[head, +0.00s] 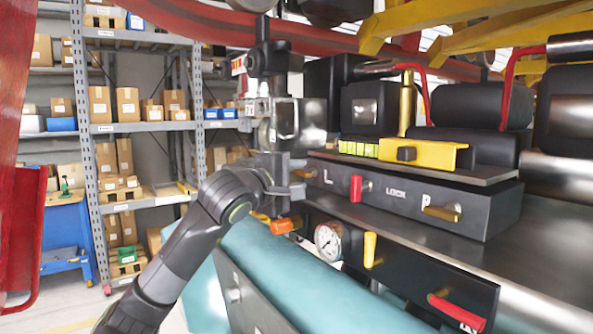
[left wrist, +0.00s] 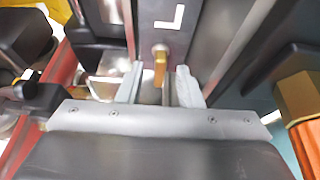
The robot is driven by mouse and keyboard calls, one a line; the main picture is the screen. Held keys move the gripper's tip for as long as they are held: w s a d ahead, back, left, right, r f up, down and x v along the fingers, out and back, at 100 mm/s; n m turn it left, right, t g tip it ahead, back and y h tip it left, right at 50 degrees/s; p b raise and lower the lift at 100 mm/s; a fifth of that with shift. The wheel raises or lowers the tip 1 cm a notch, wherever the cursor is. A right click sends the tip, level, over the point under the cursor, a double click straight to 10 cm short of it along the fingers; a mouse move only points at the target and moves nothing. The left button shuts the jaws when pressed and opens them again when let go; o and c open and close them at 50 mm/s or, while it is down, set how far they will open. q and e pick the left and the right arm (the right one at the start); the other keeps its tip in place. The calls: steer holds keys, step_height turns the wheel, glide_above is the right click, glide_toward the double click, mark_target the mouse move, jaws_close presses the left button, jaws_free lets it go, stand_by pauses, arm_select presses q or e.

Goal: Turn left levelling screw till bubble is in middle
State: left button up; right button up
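The left levelling screw (left wrist: 160,62) is a brass handle below the white L on a dark panel, seen in the left wrist view. My left gripper (left wrist: 158,86) is open, its two pale fingers apart, with the screw between or just beyond their tips. I cannot tell whether they touch it. In the head view my left gripper (head: 298,182) is at the panel's left end and hides that screw. The yellow-green level vial (head: 358,149) sits above the panel; its bubble is too small to place. The brass right screw (head: 442,214) is beside the R. My right gripper is not in view.
A red lock lever (head: 356,188) stands between the two screws. Below are a pressure gauge (head: 328,242), a yellow handle (head: 370,250) and a red handle (head: 457,312). An orange part (head: 281,226) is just under my left gripper. Shelves with boxes (head: 126,103) stand behind on the left.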

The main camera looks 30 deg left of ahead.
arm_select(q)
jaws_close()
stand_by(0.3)
steer(key=shift+n, duration=0.3)
steer(key=shift+n+g+b, duration=0.3)
steer(key=shift+n+b, duration=0.2)
steer(key=shift+r+n+g+b, duration=0.15)
steer(key=shift+n+g+b, duration=0.3)
steer(key=shift+n, duration=0.65)
steer(key=n+g, duration=0.1)
steer(key=n+h, duration=0.1)
steer(key=n, duration=0.1)
steer(key=shift+w+a+r+n+g+h, duration=0.1)
steer(key=shift+a+r+n+g+h, duration=0.1)
steer(key=shift+n+g+h, duration=0.15)
steer(key=n+g+h, duration=0.1)
steer(key=n, duration=0.1)
steer(key=n+h+p, duration=0.1)
steer(key=shift+w+a+n+g, duration=0.1)
steer(key=shift+n+g, duration=0.25)
steer(key=shift+g, duration=0.05)
